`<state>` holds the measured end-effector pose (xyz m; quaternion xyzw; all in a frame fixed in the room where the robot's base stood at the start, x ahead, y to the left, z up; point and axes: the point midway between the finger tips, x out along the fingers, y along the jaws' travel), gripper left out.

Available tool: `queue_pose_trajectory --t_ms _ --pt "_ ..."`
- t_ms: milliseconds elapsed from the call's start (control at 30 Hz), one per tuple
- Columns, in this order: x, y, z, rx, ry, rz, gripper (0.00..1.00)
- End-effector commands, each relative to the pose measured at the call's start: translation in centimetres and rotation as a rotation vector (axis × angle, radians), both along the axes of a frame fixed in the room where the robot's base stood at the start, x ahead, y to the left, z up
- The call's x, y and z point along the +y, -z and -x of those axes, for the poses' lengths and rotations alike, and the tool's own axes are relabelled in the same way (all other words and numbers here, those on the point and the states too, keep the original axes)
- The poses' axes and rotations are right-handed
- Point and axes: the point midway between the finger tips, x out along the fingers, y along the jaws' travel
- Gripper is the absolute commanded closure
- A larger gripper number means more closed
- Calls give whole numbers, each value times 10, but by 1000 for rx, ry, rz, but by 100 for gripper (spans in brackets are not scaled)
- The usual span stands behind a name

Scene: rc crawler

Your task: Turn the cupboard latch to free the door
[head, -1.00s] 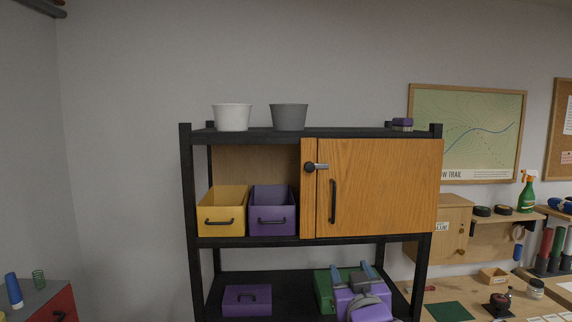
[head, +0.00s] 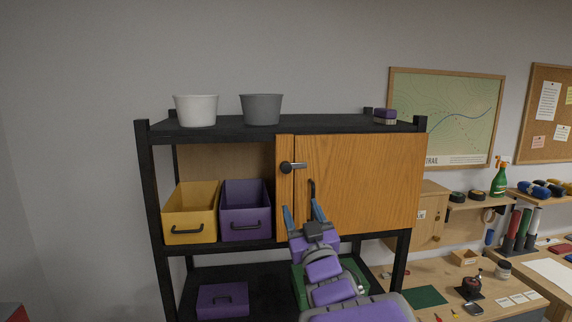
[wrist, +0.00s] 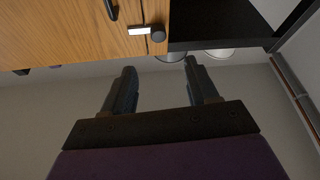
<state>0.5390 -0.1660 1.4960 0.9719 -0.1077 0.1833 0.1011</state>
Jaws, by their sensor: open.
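The wooden cupboard door (head: 365,185) is closed on the upper right of the black shelf rack. Its latch (head: 287,168) is a dark round knob on the narrow wooden strip at the left. A light lever reaches level to the right across the door's edge. The latch also shows at the top of the wrist view (wrist: 140,31). The dark door handle (head: 311,190) is partly hidden by my gripper. My gripper (head: 302,208) is open and empty, pointing up, below the latch in the head view. In the wrist view my gripper (wrist: 160,68) has its fingers apart, clear of the latch.
A yellow bin (head: 190,222) and a purple bin (head: 245,220) stand in the open bay left of the latch. A green box (head: 350,265) is on the lower shelf behind my arm. Two pots stand on top; a workbench (head: 440,278) is at the right.

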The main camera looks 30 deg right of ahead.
Motion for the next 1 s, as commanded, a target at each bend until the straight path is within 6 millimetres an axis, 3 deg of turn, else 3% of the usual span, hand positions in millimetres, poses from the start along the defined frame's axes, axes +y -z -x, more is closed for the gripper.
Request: queue_pose_trajectory --t_ms 700,1000 --pt "-7 -24 -47 2 0 1 41" --pt "-15 -37 -88 -1 1 2 41"
